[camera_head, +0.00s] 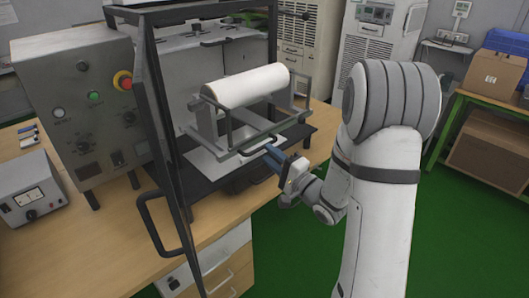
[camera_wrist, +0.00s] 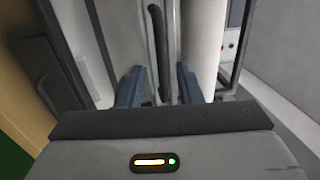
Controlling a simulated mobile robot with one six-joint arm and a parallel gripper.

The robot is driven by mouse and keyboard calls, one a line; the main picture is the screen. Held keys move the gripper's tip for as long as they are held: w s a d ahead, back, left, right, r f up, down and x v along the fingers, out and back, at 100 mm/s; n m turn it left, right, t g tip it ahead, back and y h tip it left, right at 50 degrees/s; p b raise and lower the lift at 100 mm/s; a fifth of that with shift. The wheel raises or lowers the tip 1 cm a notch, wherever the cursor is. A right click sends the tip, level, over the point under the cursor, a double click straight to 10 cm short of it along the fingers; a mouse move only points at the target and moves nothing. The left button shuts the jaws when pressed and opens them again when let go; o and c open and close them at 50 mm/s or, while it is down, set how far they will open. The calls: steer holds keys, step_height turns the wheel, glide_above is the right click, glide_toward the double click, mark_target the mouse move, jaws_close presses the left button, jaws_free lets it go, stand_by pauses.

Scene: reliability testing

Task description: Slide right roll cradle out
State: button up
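The roll cradle (camera_head: 240,139) is a grey metal frame carrying a white roll (camera_head: 248,86). It stands at the front of the open test chamber, above a dark base plate. A dark bar handle (camera_wrist: 157,45) on the cradle runs between my fingers in the wrist view. My gripper (camera_head: 270,156) is at the cradle's front edge in the head view. In the wrist view my gripper (camera_wrist: 160,87) has its blue fingers apart, one on each side of the handle, with gaps visible. The white roll also shows in the wrist view (camera_wrist: 199,45).
The chamber's dark-framed door (camera_head: 162,120) stands open at the left, its handle (camera_head: 160,222) jutting forward. A control box (camera_head: 90,110) with a red stop button and a small meter unit (camera_head: 30,190) are left on the wooden bench (camera_head: 75,255). Green floor (camera_head: 290,255) is clear in front.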

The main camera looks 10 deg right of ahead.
steer(key=v, duration=0.4)
stand_by(0.4)
steer(key=s+d+r+n+g+h+p, duration=0.2)
steer(key=s+d+n+g+h, duration=0.35)
steer(key=h, duration=0.65)
steer(key=s+a+r+n+g, duration=0.1)
steer(key=s+a+n+g, duration=0.1)
steer(key=s, duration=0.6)
steer(key=s+a+r+n+g, duration=0.1)
steer(key=s+a+n+g, duration=0.2)
steer(key=s+g, duration=0.3)
steer(key=s+n, duration=0.1)
steer(key=s, duration=0.2)
steer(key=shift+s+a+g+y+p, duration=0.25)
steer(key=shift+s+g+y+p, duration=0.05)
steer(key=shift+g+y+p, duration=0.1)
